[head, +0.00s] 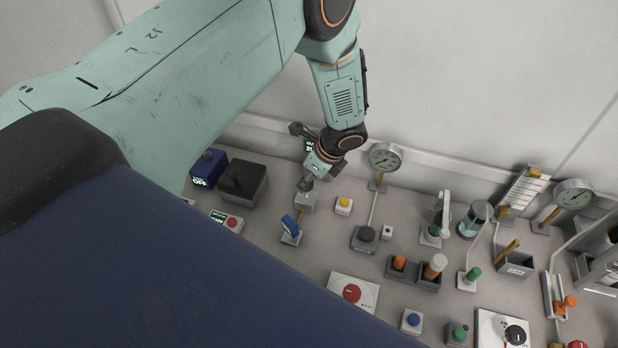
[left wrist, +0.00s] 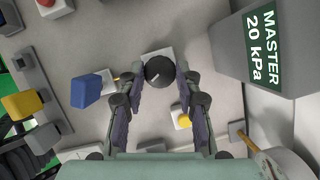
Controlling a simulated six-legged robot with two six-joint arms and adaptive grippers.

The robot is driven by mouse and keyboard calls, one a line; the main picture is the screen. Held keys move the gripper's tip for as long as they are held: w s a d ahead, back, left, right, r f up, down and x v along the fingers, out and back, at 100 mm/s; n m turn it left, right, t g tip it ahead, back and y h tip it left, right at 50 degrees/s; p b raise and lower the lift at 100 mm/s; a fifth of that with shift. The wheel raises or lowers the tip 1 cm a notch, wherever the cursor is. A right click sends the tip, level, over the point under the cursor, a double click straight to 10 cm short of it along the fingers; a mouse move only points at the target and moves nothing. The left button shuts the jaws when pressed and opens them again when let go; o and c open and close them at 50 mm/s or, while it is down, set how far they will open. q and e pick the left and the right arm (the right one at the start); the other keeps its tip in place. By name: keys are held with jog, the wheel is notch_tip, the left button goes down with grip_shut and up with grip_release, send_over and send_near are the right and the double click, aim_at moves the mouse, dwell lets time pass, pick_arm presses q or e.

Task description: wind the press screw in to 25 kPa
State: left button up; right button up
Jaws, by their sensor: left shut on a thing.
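My left gripper (head: 308,184) reaches down to a small grey block (head: 306,203) on the bench. In the left wrist view my left gripper (left wrist: 160,74) has its two fingers closed on the sides of a round black knob (left wrist: 160,71) with a white pointer line. I take this knob as the press screw; the gripper hides it in the head view. A green panel (left wrist: 263,45) on a grey housing reads "MASTER 20 kPa". The same display (head: 309,146) is partly hidden behind my arm in the head view. My right gripper is not in view.
A yellow button (head: 343,204) and a round gauge (head: 385,157) are to the right. A dark box (head: 243,181) stands at left. Several knobs, valves and holders crowd the bench at right.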

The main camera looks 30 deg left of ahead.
pick_arm(q)
jog(key=shift+w+r, duration=0.2)
jog(key=shift+w, duration=0.05)
jog(key=o, duration=1.2)
jog(key=shift+s+f, duration=0.1)
jog(key=shift+s, duration=0.1)
jog(key=shift+c, duration=0.2)
jog(key=v, duration=1.2)
